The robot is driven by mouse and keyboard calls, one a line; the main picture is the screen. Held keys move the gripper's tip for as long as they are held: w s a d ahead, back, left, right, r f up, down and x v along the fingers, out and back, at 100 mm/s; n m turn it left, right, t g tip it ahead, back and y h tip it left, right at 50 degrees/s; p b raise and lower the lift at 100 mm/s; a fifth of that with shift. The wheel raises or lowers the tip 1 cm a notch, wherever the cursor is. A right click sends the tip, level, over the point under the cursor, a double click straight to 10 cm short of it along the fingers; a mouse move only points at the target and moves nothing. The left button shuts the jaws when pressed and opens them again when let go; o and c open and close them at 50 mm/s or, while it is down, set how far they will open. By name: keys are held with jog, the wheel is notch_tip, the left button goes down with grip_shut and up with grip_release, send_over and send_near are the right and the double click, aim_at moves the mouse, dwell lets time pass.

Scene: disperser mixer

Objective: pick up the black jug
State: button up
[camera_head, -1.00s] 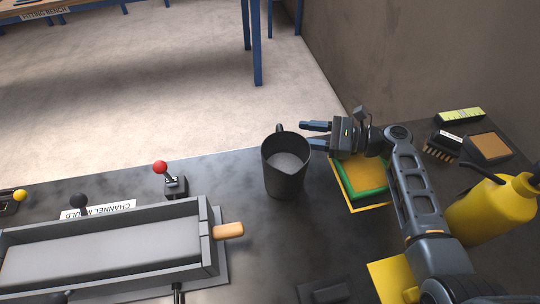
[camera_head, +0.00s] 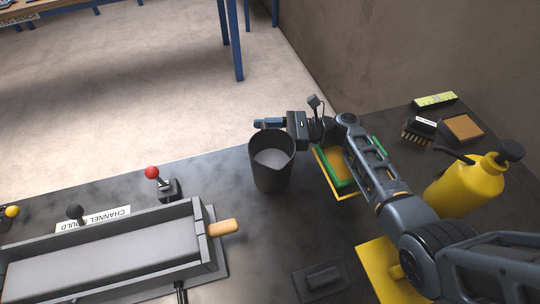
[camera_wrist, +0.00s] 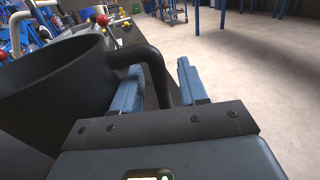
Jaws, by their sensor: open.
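The black jug (camera_head: 271,172) stands upright on the dark bench top, with grey material inside. My gripper (camera_head: 268,124) is at the jug's far rim and is open. In the wrist view the jug (camera_wrist: 45,90) fills the left side. Its handle (camera_wrist: 150,58) curves over between the two blue fingers of my gripper (camera_wrist: 159,70). The left finger lies on the jug side of the handle's outer bar, the right finger on the other side with a gap. In the head view the handle is hidden by my gripper.
The channel mould (camera_head: 110,255) with an orange handle (camera_head: 223,228) is left of the jug. A red-knobbed lever (camera_head: 152,173) stands nearby. A green and yellow stack (camera_head: 338,178), yellow bottle (camera_head: 468,187) and brush (camera_head: 420,130) are right. The bench's far edge is close behind the jug.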

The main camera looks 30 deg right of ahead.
jog(key=shift+w+a, duration=0.1)
jog(key=shift+a, duration=0.05)
grip_shut()
dwell(0.4)
dwell(0.9)
